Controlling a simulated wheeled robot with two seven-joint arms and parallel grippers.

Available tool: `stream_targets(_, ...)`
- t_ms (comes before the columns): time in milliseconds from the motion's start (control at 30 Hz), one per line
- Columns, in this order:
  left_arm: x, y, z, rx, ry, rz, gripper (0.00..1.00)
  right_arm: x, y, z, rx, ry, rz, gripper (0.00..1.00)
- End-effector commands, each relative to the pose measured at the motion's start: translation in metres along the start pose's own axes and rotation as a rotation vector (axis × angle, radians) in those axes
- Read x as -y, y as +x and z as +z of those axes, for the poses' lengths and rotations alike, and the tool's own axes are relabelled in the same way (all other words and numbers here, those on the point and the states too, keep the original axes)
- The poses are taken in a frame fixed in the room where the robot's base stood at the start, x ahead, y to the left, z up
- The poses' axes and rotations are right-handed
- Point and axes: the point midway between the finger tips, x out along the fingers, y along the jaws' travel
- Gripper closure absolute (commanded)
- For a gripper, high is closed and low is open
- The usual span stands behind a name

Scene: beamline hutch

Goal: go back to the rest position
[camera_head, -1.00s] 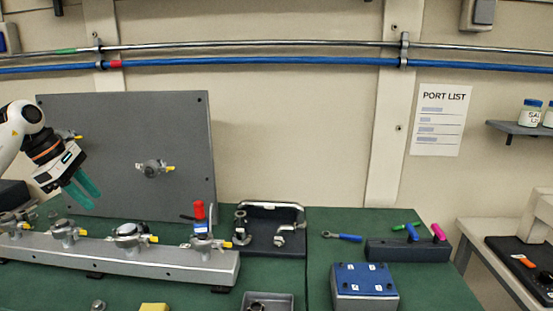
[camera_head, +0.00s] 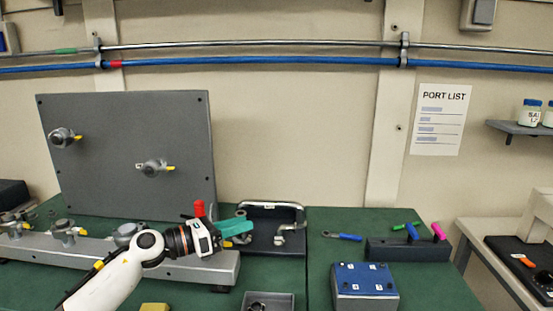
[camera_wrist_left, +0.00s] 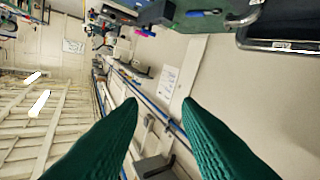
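My left gripper (camera_head: 246,228) reaches in from the lower left over the grey rail, its green fingers pointing right in front of the dark tray's left part. In the left wrist view its two green fingers (camera_wrist_left: 161,104) stand apart with nothing between them, so it is open and empty. My left arm hides part of the rail and some of its fittings. My right gripper is in neither view.
A grey rail (camera_head: 205,270) with several valve fittings lies along the green bench. An upright grey panel (camera_head: 110,130) stands behind it. A dark tray (camera_head: 268,247) with a handle, a blue box (camera_head: 364,287) and a tool holder (camera_head: 408,250) stand to the right.

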Motion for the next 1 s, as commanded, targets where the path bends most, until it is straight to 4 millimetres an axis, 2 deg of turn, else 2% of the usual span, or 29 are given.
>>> stream_targets(33,-0.014,0.005,0.011,-0.126,-0.17,-0.019,0.69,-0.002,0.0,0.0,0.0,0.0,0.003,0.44)
stream_targets(133,-0.023,-0.003,0.022,-0.37,-0.524,-0.099,0.69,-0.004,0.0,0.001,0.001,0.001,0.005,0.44)
stream_targets(267,-0.018,-0.041,0.058,-0.654,-1.018,-0.257,0.69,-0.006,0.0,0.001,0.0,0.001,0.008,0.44)
stream_targets(367,-0.016,-0.083,0.107,-0.85,-1.399,-0.422,0.69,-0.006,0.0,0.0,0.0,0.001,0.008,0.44)
stream_targets(500,-0.035,-0.148,0.191,-1.082,-1.869,-0.703,0.69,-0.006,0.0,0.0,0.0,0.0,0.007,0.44)
stream_targets(600,-0.063,-0.187,0.242,-1.205,-2.114,-0.906,0.69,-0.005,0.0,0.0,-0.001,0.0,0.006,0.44)
stream_targets(700,-0.091,-0.215,0.276,-1.289,-2.27,-1.072,0.69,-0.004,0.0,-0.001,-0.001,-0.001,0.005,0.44)
stream_targets(900,-0.142,-0.253,0.316,-1.393,-2.45,-1.332,0.69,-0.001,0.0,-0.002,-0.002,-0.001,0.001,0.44)
stream_targets(933,-0.149,-0.257,0.32,1.395,2.453,1.357,0.69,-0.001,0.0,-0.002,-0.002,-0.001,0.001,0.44)
stream_targets(1000,-0.165,-0.267,0.329,1.353,2.374,1.367,0.69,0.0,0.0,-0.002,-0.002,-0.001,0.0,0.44)
